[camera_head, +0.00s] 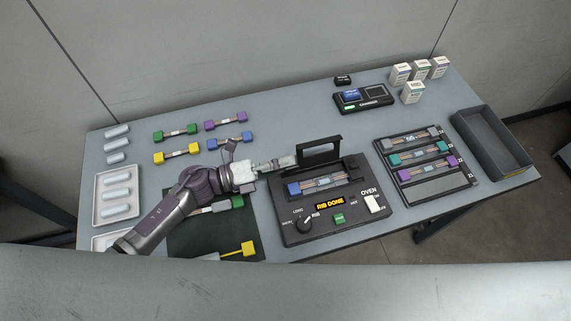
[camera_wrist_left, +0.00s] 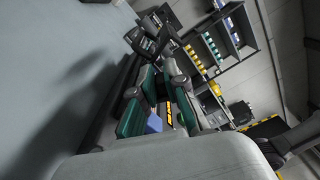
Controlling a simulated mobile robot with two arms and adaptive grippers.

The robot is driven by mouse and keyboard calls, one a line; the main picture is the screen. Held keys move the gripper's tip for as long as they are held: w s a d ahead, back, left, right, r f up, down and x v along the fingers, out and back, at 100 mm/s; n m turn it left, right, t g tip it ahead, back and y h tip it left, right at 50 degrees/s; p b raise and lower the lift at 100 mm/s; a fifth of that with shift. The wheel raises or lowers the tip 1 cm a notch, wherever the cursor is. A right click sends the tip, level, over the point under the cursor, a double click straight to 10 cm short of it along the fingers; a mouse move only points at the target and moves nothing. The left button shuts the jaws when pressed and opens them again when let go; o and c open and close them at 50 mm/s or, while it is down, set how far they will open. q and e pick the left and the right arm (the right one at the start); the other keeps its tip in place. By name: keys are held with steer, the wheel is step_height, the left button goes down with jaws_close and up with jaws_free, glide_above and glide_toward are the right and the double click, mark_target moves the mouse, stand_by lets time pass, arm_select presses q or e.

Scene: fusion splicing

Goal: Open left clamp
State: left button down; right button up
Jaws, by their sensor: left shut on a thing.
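The black oven (camera_head: 290,228) stands at the table's front middle, its dark lid (camera_head: 320,146) raised. My left gripper (camera_head: 293,161) reaches in from the left to the oven's back left edge, beside the lid's left end. It is shut on a small part there, apparently the left clamp, which the fingers hide. In the left wrist view the teal-padded fingers (camera_wrist_left: 158,87) show, with a blue block and the orange display (camera_wrist_left: 169,118) beyond. My right gripper is out of view.
The oven display (camera_head: 330,204) reads "RIB DONE". A rack (camera_head: 437,192) of ribbons stands to the right, with a dark bin (camera_head: 505,161) beyond. A charger (camera_head: 364,99) sits behind. A dark mat (camera_head: 185,238) lies under my left arm. White trays (camera_head: 137,203) are at left.

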arm_select(q)
steer(key=shift+w+a+f+n, duration=0.15)
steer(key=shift+w+n, duration=0.2)
steer(key=shift+n, duration=0.7)
steer(key=shift+w+a+f+n, duration=0.1)
steer(key=shift+w+n, duration=0.25)
steer(key=shift+n, duration=0.7)
steer(key=c, duration=1.2)
jaws_free()
steer(key=shift+a, duration=0.15)
steer(key=v, duration=1.2)
steer(key=shift+r, duration=0.1)
